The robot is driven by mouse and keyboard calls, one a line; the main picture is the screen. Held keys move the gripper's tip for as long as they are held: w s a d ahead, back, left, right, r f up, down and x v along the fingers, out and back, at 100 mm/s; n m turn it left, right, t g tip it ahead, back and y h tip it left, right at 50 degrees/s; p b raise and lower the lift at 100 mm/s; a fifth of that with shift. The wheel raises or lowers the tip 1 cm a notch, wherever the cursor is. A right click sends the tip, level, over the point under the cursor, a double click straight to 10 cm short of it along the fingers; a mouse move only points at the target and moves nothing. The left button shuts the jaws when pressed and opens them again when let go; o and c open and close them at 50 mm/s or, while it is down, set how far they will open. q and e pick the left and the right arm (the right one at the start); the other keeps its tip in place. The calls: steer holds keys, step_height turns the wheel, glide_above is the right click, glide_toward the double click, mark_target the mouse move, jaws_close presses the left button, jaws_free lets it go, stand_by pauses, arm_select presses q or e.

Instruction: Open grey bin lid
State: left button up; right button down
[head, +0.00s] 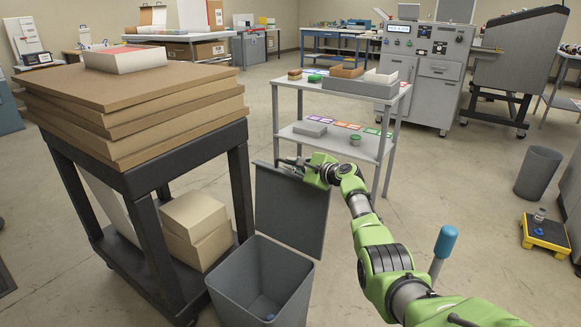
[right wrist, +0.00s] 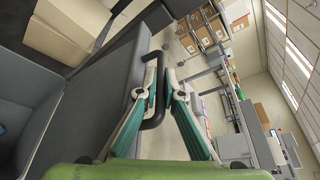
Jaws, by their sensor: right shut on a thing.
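The grey bin (head: 240,285) stands on the floor at the lower middle of the head view, its mouth uncovered. Its flat grey lid (head: 290,212) stands upright at the bin's back edge. My right gripper (head: 295,166) is at the lid's top edge, shut on the dark lid handle. In the right wrist view, the bent handle bar (right wrist: 159,100) passes between the fingers of my right gripper (right wrist: 162,75), and the lid (right wrist: 98,92) lies to the left. The left gripper is not in view.
A black cart (head: 175,165) with brown boards and boxes stands close left of the bin. A grey shelf table (head: 330,142) with trays stands behind the lid. A blue item (head: 269,316) lies inside the bin. A dark wastebasket (head: 538,172) stands far right.

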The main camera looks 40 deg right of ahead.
steer(key=shift+d, duration=0.1)
stand_by(0.3)
steer(key=c, duration=2.4)
jaws_free()
steer(key=shift+c, duration=0.2)
steer(key=shift+s+r, duration=0.1)
steer(key=shift+s, duration=0.55)
steer(key=v, duration=1)
steer(key=shift+s+r, duration=0.2)
steer(key=shift+s, duration=0.1)
steer(key=shift+f, duration=0.1)
